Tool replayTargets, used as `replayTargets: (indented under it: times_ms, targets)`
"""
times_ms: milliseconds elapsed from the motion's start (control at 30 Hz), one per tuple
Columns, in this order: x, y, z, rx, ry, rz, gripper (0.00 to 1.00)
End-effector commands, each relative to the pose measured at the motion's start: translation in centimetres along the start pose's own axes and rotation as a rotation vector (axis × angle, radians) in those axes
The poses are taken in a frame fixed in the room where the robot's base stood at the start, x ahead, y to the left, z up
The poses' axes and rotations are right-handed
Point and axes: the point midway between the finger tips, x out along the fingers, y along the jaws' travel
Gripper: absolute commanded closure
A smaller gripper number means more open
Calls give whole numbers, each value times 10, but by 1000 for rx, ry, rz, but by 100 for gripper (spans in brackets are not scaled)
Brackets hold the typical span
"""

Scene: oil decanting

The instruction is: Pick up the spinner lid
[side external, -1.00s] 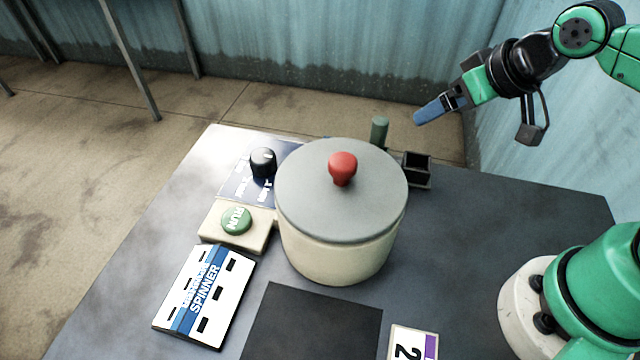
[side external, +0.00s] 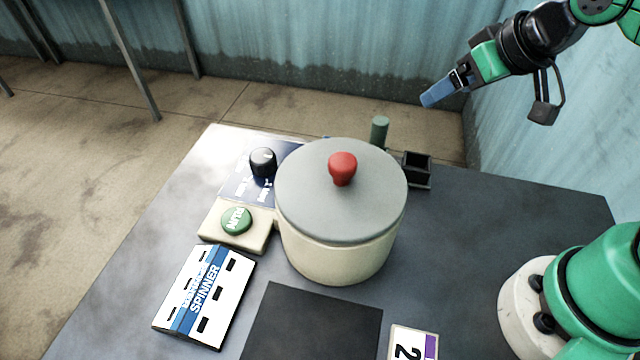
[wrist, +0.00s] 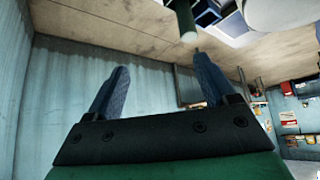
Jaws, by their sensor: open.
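The spinner lid (side external: 310,205) is a flat grey disc with a red knob (side external: 342,168) at its centre. It sits on the cream round spinner drum (side external: 335,262) on the table. My gripper (side external: 428,101) is up and to the right of the lid in the side view, apart from it and holding nothing. In the wrist view my two blue fingers (wrist: 160,75) stand well apart with nothing between them. A pale rounded shape (wrist: 280,12), perhaps the spinner, is cut off at the top right of that view.
A green upright cylinder (side external: 379,131) and a small black open box (side external: 417,170) stand behind the drum. A black dial (side external: 263,162), a green button (side external: 236,220) and a spinner sign (side external: 205,295) are at left.

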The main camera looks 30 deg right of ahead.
Motion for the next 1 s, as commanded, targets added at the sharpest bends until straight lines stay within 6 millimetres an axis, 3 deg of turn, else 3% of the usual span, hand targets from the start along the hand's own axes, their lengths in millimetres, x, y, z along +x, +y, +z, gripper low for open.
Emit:
replayTargets:
  times_ms: [133, 467, 667, 800, 933, 1000]
  targets:
    - [-21, 0, -14, 0, 0, 0, 22]
    - [2, -48, -4, 689, -292, -256, 22]
    - [3, -86, -2, 1159, -625, -406, 22]
    - [-6, -114, -6, 1498, -1008, -482, 22]
    - [-21, -129, -8, 1697, -1408, -484, 22]
    - [-6, -128, 2, 1690, -1383, -483, 22]
